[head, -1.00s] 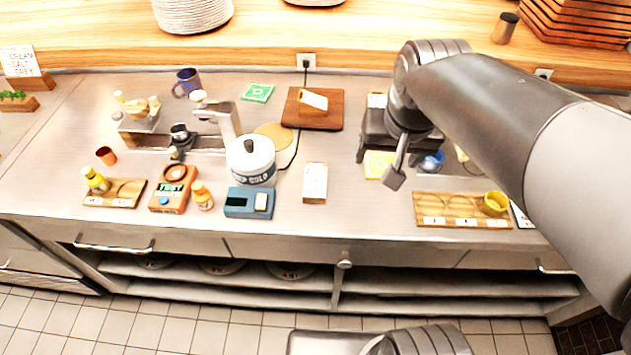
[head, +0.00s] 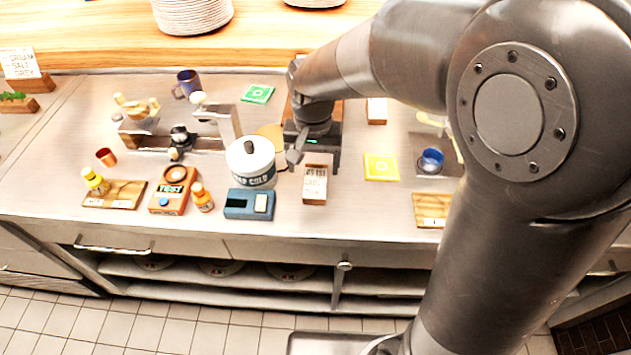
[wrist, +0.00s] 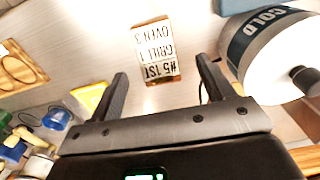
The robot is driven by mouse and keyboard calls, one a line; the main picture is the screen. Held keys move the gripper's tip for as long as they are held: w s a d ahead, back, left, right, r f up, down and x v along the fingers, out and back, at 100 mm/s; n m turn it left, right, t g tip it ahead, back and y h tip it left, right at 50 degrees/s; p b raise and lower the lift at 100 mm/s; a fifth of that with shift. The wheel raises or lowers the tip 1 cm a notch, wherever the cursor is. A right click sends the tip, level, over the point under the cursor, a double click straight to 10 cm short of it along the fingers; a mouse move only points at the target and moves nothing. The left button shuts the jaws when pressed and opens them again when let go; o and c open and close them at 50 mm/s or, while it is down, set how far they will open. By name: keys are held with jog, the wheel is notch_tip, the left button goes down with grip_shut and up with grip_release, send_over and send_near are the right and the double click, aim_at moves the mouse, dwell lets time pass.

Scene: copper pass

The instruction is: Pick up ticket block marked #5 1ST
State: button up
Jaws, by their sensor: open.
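The ticket block marked #5 1ST (wrist: 155,52) is a white-faced block with wooden sides, its text upside down in the wrist view. In the head view the block (head: 315,187) lies on the steel counter, right of the blue-grey device. My gripper (wrist: 162,72) is open and empty. The block appears beyond and between its fingertips, apart from both. In the head view my gripper (head: 296,158) hangs above the counter, just behind the block and slightly left of it.
A white COLD pot (head: 250,165) stands close left of my gripper, also large in the wrist view (wrist: 275,48). A blue-grey device (head: 249,204) lies left of the block. A yellow card (head: 381,167) and blue cup (head: 431,160) are to the right. Counter in front of the block is clear.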

aim_at(315, 178)
jog(key=f, duration=0.6)
jog(key=shift+w+d+f, duration=0.15)
jog(key=shift+d+f, duration=0.05)
jog(key=shift+f, duration=0.15)
jog(key=c, duration=1.1)
jog(key=shift+r, duration=0.15)
